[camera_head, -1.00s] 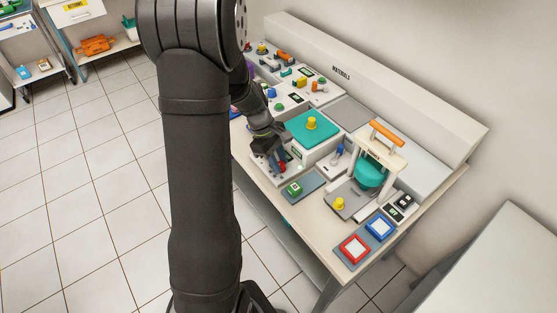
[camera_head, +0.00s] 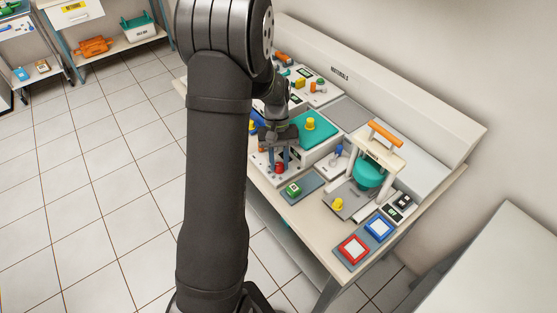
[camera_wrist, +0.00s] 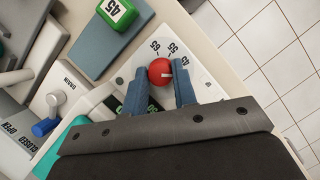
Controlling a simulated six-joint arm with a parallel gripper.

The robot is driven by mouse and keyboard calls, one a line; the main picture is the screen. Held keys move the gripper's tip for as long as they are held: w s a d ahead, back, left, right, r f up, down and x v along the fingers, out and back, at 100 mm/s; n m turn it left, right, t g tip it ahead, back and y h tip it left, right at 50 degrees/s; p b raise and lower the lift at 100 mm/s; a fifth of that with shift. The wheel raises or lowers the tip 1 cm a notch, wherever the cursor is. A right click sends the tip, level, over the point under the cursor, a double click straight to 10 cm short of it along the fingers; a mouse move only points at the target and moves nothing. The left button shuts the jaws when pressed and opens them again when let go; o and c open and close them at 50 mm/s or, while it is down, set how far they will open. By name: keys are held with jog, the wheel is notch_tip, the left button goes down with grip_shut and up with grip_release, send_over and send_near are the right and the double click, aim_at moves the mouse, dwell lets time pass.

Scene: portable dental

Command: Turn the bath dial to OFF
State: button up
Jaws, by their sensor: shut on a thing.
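The bath dial is a round red knob (camera_wrist: 160,71) on a white plate with printed numbers around it. In the wrist view a white pointer line on the knob points right, toward my right-hand finger. I can read 65, 55 and 45 on the plate; I cannot see an OFF mark. My gripper (camera_wrist: 159,76) is shut on the knob, one blue-grey finger on each side. In the head view my gripper (camera_head: 279,160) stands over the dial (camera_head: 279,168) at the bench's front edge. A dark digital display (camera_wrist: 137,96) is partly hidden behind a finger.
A green block marked 45 (camera_wrist: 116,12) sits on a grey pad beside the plate. A blue-handled drain lever (camera_wrist: 44,127) is at left in the wrist view. A teal-topped box (camera_head: 318,133) with a yellow knob stands behind my gripper. An orange-handled press (camera_head: 385,134) stands farther right.

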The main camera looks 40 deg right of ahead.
jog(key=shift+d+m+t+y, duration=0.1)
jog(key=shift+m+t+y, duration=0.3)
jog(key=shift+m, duration=1)
jog(key=o, duration=1)
jog(key=v, duration=1.7)
jog(key=shift+d+r, duration=0.15)
jog(key=shift+d, duration=0.05)
jog(key=x, duration=1.7)
jog(key=shift+a+f, duration=0.2)
jog(key=shift+a, duration=0.05)
